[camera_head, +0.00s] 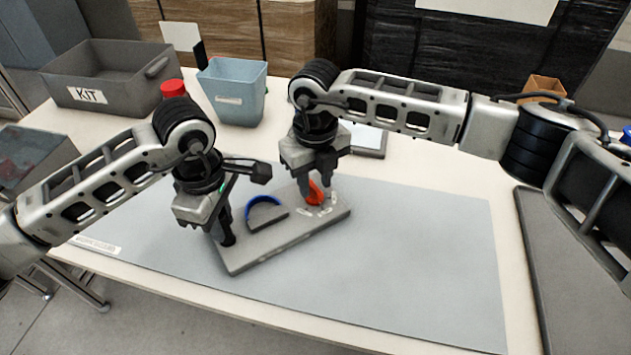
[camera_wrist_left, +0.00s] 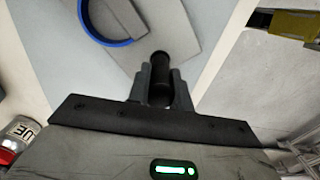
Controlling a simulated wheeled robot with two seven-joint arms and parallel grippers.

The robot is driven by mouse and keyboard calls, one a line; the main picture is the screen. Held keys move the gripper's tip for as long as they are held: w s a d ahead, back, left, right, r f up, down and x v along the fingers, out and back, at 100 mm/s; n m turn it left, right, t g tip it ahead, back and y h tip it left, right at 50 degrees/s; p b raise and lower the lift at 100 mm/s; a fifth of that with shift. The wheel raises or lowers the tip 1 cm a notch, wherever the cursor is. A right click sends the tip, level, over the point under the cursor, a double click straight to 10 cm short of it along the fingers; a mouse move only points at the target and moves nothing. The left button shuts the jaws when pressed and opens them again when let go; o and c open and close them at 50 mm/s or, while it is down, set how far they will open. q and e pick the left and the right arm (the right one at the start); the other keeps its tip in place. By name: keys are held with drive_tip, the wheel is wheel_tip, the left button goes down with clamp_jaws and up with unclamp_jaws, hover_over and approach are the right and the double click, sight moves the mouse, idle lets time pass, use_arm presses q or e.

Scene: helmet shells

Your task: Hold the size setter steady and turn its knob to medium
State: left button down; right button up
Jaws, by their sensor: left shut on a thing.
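The size setter is a grey board (camera_head: 262,248) lying at a slant on the mat, with a blue arc (camera_head: 262,203) near its middle. The arc also shows in the left wrist view (camera_wrist_left: 84,20). My left gripper (camera_head: 227,238) is shut on a black upright post at the board's left end; the post (camera_wrist_left: 160,68) stands between its fingers in the left wrist view. An orange-red knob (camera_head: 315,193) is near the board's right end, with pale marks beside it. My right gripper (camera_head: 314,190) points down with its fingers around the knob; whether they grip it is unclear. The marks are too small to read.
A grey-blue mat (camera_head: 430,255) covers much of the white table and is clear to the right of the board. A grey KIT bin (camera_head: 125,85), a light blue bin (camera_head: 232,92) and a red-capped item (camera_head: 173,89) stand behind. A dark tray (camera_head: 570,270) lies at right.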

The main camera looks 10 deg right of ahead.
sight(316, 188)
wheel_tip(316, 188, up, 11)
idle(0.3)
drive_tip(key=shift+f, duration=0.1)
use_arm(q)
drive_tip(key=c, duration=1.2)
unclamp_jaws()
drive_tip(key=shift+r, duration=0.1)
wheel_tip(316, 188, up, 12)
drive_tip(key=shift+f, duration=0.25)
wheel_tip(316, 188, up, 7)
drive_tip(key=p, duration=0.3)
drive_tip(key=shift+r, duration=0.2)
use_arm(e)
wheel_tip(316, 188, up, 3)
drive_tip(key=shift+r, duration=0.2)
